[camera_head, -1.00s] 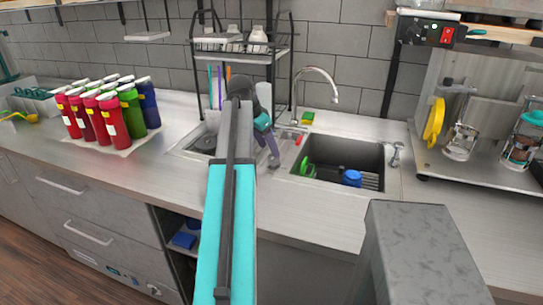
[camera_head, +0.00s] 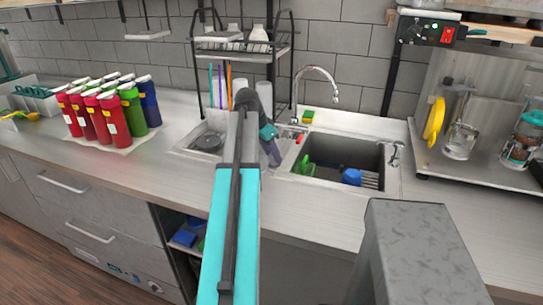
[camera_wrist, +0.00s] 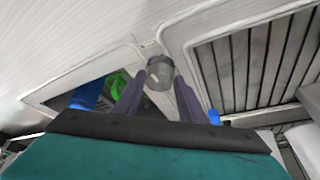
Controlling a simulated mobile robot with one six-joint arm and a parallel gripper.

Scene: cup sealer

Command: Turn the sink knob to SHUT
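My gripper (camera_wrist: 160,80) points down at the metal strip between the two basins. Its two dark fingers are apart, one on each side of a grey, rounded knob-like piece (camera_wrist: 158,72). The gaps are narrow, and I cannot tell whether either finger touches it. No SHUT mark is readable. In the head view my gripper (camera_head: 271,148) is at the left edge of the right basin and hides what lies beneath it. The curved chrome faucet (camera_head: 318,70) rises just behind. A metal fitting (camera_head: 395,155) stands at the sink's right edge.
The right basin (camera_head: 345,150) holds a green item (camera_head: 307,168) and a blue item (camera_head: 351,177). A drying rack (camera_head: 240,50) stands behind my arm. Several coloured bottles (camera_head: 105,115) stand at left. The counter front right of my arm (camera_head: 320,215) is clear.

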